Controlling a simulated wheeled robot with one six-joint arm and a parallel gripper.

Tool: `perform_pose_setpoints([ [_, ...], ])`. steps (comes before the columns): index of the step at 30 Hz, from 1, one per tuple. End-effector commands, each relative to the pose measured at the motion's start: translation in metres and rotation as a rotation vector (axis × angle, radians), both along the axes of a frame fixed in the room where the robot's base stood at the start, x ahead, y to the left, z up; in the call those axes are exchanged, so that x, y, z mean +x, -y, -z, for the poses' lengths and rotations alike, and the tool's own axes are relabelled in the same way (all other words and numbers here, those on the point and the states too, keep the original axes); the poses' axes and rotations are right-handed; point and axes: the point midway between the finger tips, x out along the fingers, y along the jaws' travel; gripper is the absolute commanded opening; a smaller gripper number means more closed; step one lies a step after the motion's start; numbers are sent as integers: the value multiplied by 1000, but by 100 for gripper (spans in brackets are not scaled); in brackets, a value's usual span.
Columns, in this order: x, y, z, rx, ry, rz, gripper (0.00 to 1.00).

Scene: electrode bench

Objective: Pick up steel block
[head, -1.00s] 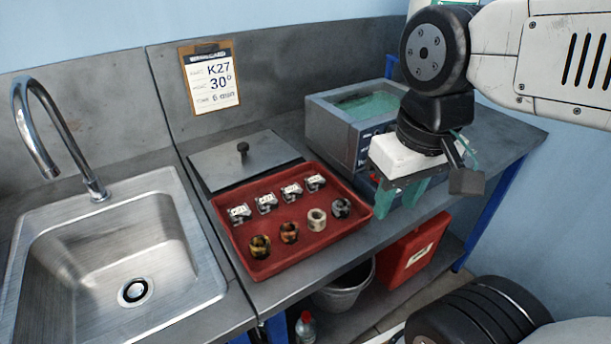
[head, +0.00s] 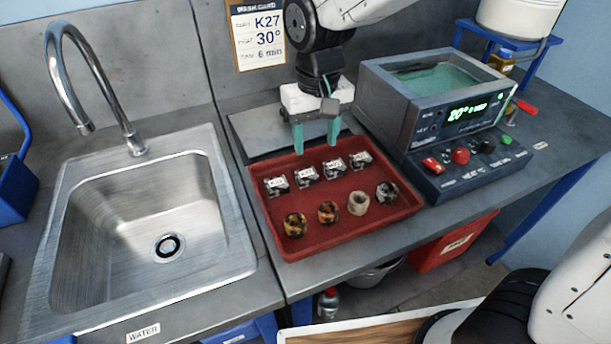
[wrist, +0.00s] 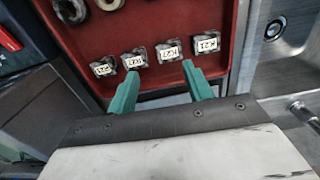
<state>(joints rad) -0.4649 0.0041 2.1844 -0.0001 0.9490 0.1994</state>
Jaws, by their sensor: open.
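Several small steel-grey blocks with white labels stand in a row in the back half of the red tray (head: 400,213). In the head view they run from the leftmost block (head: 276,186) through a second (head: 306,175) and a third (head: 334,168) to the rightmost (head: 361,160). The wrist view shows the same row, with two middle blocks (wrist: 134,59) (wrist: 168,51) just beyond my fingertips. The labels are too small to read surely. My gripper (head: 316,146) is open and empty, fingers down, at the tray's rear edge behind the row. The wrist view shows its green fingers (wrist: 158,76) apart.
Several ring-like pieces, brown, pale and grey, stand in the tray's front row (head: 358,204). A water bath (head: 400,115) with a control panel stands right of the tray. The sink (head: 150,215) and tap (head: 100,95) are left. A lid (head: 262,132) lies behind the tray.

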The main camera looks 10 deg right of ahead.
Motion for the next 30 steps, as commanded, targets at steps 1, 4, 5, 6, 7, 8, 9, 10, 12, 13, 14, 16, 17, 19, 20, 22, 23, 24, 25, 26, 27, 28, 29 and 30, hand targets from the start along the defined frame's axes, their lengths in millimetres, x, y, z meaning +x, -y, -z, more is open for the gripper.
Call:
perform_pose_setpoints([
  [1,3,-7,5,-2,-3,-9,51],
  [4,5,-14,13,-2,-5,-15,51],
  [5,5,-15,16,-3,-6,-15,51],
  [6,5,-15,20,-3,-6,-15,51],
  [7,5,-15,24,-3,-6,-15,51],
  [8,4,-15,28,-3,-7,-15,51],
  [9,4,-15,32,-3,-6,-15,51],
  [10,4,-15,35,-3,-6,-15,51],
  [12,4,-16,43,-3,-6,-15,51],
  [13,4,-16,47,-3,-6,-15,51],
  [14,4,-16,52,-3,-6,-15,51],
  [16,4,-18,63,-4,-7,-15,51],
  [17,3,-18,68,-4,-8,-15,51],
  [19,4,-18,77,-4,-6,-14,51],
  [20,4,-18,80,-4,-6,-14,51],
  [22,4,-18,85,-3,-4,-14,51],
  [23,4,-18,86,-3,-3,-14,51],
  [24,4,-18,86,-3,-3,-14,51],
  [25,4,-18,87,-3,-3,-14,51],
  [26,4,-18,87,-3,-3,-14,51],
  [27,4,-18,86,-3,-3,-14,51],
  [28,4,-18,86,-3,-3,-14,51],
  [29,4,-18,86,-3,-3,-14,51],
  [30,4,-18,86,-3,-3,-14,45],
])
